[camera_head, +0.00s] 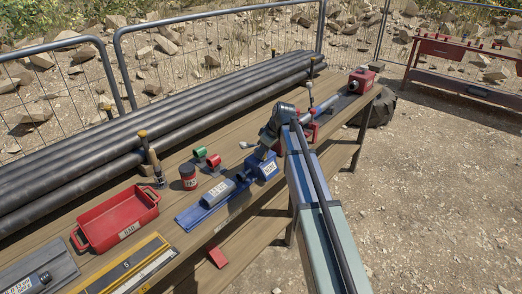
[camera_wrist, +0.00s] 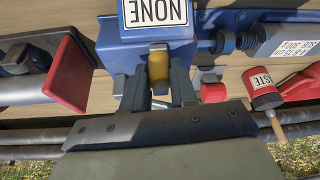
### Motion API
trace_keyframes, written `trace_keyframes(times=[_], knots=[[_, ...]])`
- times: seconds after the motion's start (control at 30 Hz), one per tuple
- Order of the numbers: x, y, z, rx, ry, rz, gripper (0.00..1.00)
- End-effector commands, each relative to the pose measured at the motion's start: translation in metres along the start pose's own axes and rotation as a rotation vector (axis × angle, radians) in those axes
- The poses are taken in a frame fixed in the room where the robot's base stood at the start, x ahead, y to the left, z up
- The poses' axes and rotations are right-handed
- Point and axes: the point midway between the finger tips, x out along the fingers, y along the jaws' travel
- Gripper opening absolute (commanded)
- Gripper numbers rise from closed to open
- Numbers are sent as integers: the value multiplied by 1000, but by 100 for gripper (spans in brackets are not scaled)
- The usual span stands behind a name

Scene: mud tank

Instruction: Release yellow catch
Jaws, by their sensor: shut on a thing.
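The yellow catch (camera_wrist: 158,66) sits on the near face of a blue block (camera_wrist: 150,32) in the wrist view, below a white label reading "NONE" upside down. My gripper (camera_wrist: 158,78) has one dark finger on each side of the catch and is shut on it. In the head view my gripper (camera_head: 264,150) reaches down to the blue block (camera_head: 266,171) at the right end of a blue rail. The catch is hidden there behind my gripper and the block.
A red tray (camera_head: 82,222), a red paste jar (camera_head: 188,178) and small green and red rings (camera_head: 213,160) stand on the wooden bench. Black pipes (camera_head: 170,110) run along its back. In the wrist view a red plate (camera_wrist: 70,75) is left of my fingers.

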Motion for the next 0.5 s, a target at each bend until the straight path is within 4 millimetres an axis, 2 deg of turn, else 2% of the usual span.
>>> trace_keyframes(times=[0.03,0.1,0.33,0.37,0.5], knots=[[-3,-5,10,-2,-2,-6,0],[-5,-5,14,-2,-2,-7,0],[-5,-5,15,-3,-5,-8,0],[-5,-5,15,-3,-5,-8,30],[-5,-4,14,-2,-4,-6,43]])
